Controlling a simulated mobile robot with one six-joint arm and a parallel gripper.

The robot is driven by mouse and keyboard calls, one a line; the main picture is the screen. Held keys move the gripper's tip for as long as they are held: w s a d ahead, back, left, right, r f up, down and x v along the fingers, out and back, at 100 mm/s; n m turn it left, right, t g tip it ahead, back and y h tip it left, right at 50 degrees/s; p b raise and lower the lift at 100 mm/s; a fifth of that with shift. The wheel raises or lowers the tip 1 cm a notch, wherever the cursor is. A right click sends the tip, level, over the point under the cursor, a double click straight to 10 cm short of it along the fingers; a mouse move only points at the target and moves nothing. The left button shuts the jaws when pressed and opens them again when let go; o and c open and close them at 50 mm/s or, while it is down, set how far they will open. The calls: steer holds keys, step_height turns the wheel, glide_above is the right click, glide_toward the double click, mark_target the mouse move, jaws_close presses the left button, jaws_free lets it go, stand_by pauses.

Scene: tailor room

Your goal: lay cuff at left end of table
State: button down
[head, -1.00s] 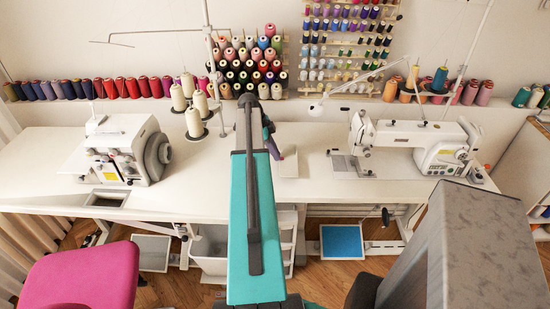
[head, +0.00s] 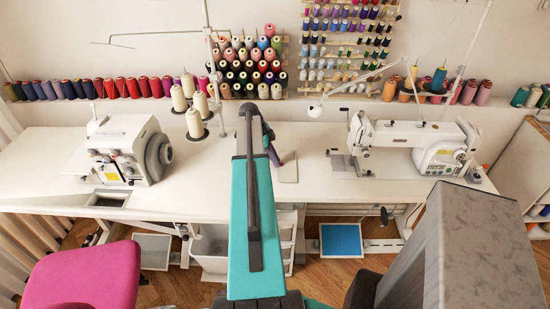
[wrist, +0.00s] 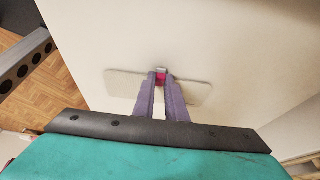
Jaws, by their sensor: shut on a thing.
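The cuff (wrist: 119,84) looks like a pale flat strip with rounded ends. In the wrist view it spans both sides of my gripper (wrist: 162,82), whose purple fingers are shut on a small pink-and-grey piece at its middle. In the head view the cuff (head: 288,171) shows just right of my arm, over the middle of the white table (head: 50,165); I cannot tell whether it touches the top. My gripper (head: 274,158) is partly hidden behind my arm there. The table's left end is in view in the head view.
A white overlock machine (head: 128,150) stands on the left part of the table, with bare top to its left. A thread stand (head: 194,118) is left of my arm. A sewing machine (head: 400,135) stands to the right. A pink chair (head: 82,277) is in front at left.

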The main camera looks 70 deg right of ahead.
steer(key=shift+f, duration=0.1)
steer(key=c, duration=1.8)
jaws_free()
steer(key=shift+r, duration=0.2)
steer(key=b+v, duration=0.3)
steer(key=v, duration=0.9)
